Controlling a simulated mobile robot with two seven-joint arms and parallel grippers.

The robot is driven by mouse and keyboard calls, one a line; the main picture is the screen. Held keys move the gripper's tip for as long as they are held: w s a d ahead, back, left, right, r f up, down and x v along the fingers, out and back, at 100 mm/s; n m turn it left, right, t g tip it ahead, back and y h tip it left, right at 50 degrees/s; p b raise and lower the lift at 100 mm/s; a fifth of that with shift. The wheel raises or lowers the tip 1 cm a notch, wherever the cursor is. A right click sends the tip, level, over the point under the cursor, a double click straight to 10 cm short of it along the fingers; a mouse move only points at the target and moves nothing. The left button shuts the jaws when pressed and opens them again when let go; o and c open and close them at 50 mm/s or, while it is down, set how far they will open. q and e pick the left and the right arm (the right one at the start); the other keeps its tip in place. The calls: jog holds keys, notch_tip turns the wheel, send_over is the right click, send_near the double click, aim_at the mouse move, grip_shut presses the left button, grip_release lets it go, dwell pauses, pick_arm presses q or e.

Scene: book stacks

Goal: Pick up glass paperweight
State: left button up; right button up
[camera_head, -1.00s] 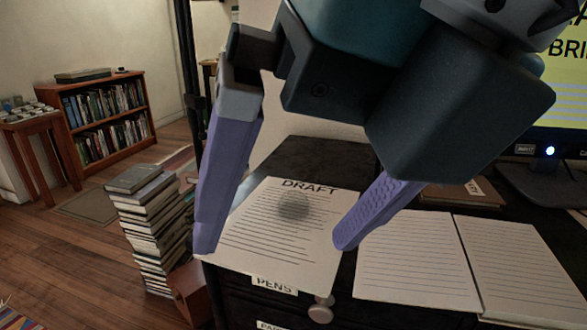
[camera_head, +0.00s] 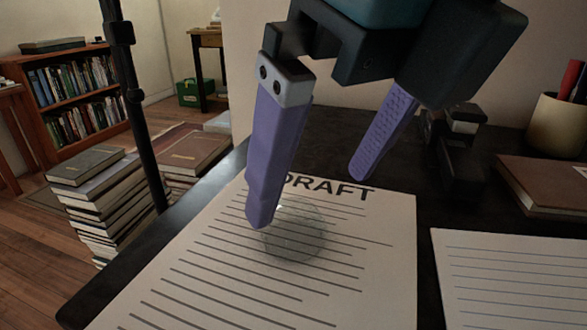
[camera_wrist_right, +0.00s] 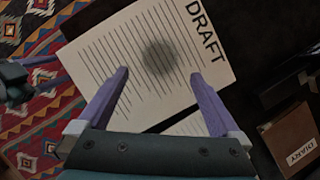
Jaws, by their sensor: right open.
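The glass paperweight (camera_head: 298,238) is a clear, greyish round piece on the white DRAFT sheet (camera_head: 350,285). It shows as a dark round patch in the right wrist view (camera_wrist_right: 159,58). My right gripper (camera_head: 310,198) is open and empty above the sheet. Its left finger covers the paperweight's left edge in the head view. In the wrist view the paperweight lies between and just beyond the fingertips (camera_wrist_right: 160,74); contact cannot be told. Part of my left gripper (camera_wrist_right: 30,75) shows at the left edge of the wrist view, its jaws unclear.
The dark desk (camera_head: 330,130) holds a lined notebook (camera_head: 515,280), a brown book (camera_head: 545,185) and a pencil cup (camera_head: 557,125). Book stacks (camera_head: 100,195) stand on the floor left of the desk. A dark post (camera_head: 140,110) rises there.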

aim_at(303, 214)
jog(key=b+x, duration=0.2)
jog(key=x, duration=0.3)
jog(key=shift+f, duration=0.2)
jog(key=shift+w+a+f+b, duration=0.15)
jog(key=shift+a+f+b, duration=0.05)
jog(key=shift+f+b, duration=0.15)
jog(key=shift+r, duration=0.1)
jog(key=c, duration=0.7)
grip_shut()
